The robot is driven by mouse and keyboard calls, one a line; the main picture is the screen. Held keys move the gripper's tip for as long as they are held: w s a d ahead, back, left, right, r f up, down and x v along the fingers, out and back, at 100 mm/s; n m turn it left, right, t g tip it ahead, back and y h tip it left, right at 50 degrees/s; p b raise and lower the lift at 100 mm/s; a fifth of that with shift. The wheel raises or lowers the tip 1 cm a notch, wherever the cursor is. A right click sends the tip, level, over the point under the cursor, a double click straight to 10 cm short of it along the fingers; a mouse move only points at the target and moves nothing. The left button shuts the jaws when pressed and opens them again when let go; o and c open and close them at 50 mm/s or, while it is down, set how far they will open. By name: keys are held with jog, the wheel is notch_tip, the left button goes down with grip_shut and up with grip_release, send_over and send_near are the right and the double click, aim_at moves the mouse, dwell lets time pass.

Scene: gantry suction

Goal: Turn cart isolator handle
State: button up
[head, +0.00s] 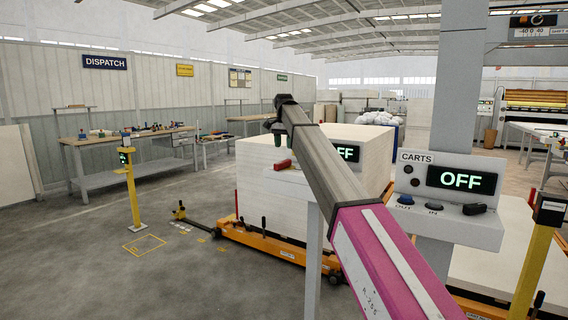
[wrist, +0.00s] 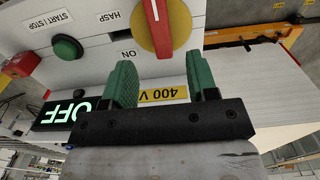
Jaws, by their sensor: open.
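The isolator handle (wrist: 162,28) is a red rotary grip with a white line on a yellow round plate (wrist: 185,28). It shows at the top of the wrist view on a pale panel face (wrist: 105,25), marked ON and HASP. My gripper (wrist: 162,76) is open, its green fingers spread apart below the handle in the picture. The handle's near end lines up with the gap, and no contact shows. In the head view my gripper (head: 278,138) is small and partly hidden by my arm, near the panel's red part (head: 283,165); the handle itself cannot be made out there.
A green START/STOP button (wrist: 67,47), a red part (wrist: 20,66) and a lit OFF display (wrist: 72,112) lie left of the handle. A CARTS box (head: 450,205) reading OFF stands right of my arm. A loaded orange cart (head: 270,242) stands behind; floor at left is mostly clear.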

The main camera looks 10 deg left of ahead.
aim_at(284, 161)
notch_tip(284, 161, down, 8)
jog(key=shift+f, duration=0.2)
grip_shut()
